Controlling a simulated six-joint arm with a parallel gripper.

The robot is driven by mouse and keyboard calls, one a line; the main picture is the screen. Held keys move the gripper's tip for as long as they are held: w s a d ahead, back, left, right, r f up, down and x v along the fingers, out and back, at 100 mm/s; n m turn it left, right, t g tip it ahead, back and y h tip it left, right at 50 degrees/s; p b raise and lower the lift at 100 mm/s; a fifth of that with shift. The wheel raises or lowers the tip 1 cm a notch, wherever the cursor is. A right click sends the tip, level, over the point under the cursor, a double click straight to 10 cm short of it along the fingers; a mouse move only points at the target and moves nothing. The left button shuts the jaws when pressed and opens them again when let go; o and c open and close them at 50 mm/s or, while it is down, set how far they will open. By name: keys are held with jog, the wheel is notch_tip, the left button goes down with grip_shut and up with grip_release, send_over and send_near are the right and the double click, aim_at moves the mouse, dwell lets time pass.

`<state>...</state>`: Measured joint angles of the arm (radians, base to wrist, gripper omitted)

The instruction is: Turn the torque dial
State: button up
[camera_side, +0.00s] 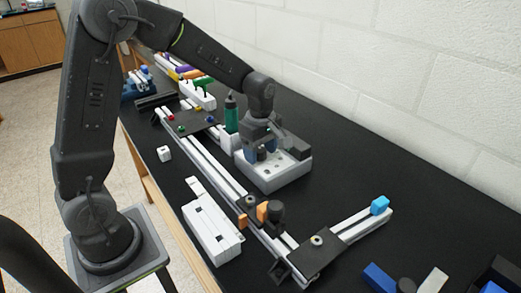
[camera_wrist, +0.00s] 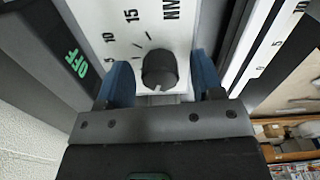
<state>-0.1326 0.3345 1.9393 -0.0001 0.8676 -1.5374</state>
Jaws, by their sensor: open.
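The torque dial is a dark round knob (camera_wrist: 160,70) on a white panel with the printed marks 5, 10 and 15. A small pale pointer mark shows on the knob's near edge. My gripper (camera_wrist: 165,82) is open in the wrist view, with one blue finger on each side of the knob and a visible gap at both sides. In the side view my gripper (camera_side: 262,150) reaches down over the white box (camera_side: 275,178) that carries the dial. The dial itself is hidden behind the gripper there.
A green display reading OFF (camera_wrist: 76,63) is left of the dial. A green screwdriver (camera_side: 231,115) stands beside the box. Aluminium rails (camera_side: 205,160) with a black plate (camera_side: 318,250) run along the black bench. A white block (camera_side: 212,222) lies in front. The bench right of the box is clear.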

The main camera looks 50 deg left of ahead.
jog(key=c, duration=0.9)
jog(key=shift+m, duration=0.3)
jog(key=m, duration=0.9)
jog(key=shift+m, duration=0.4)
jog(key=m, duration=1)
jog(key=shift+m, duration=0.3)
